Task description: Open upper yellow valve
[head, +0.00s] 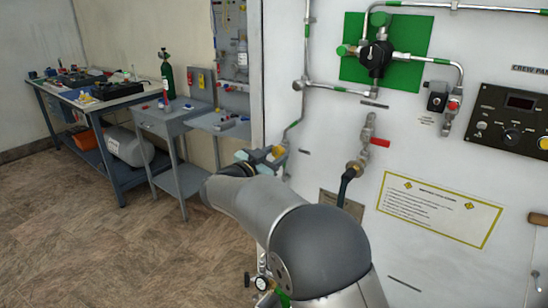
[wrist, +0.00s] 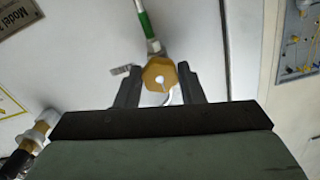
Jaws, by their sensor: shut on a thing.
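The yellow valve knob (wrist: 160,73) is faceted and sits between my two fingers in the wrist view, below a pipe with a green band. It also shows small and partly hidden as a yellow patch in the head view (head: 278,151). My gripper (wrist: 160,79) is shut on the knob, with one dark finger on each side. In the head view my gripper (head: 266,156) is at the left edge of the white panel, partly hidden by my wrist. How far the knob is turned cannot be told.
The white panel (head: 330,120) carries a red-handled valve (head: 379,142), a green plate with pipes (head: 350,68) and a black control box (head: 510,117) to the right. A gauge (head: 261,283) sits low beside my arm. A workbench (head: 62,102) and open floor lie left.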

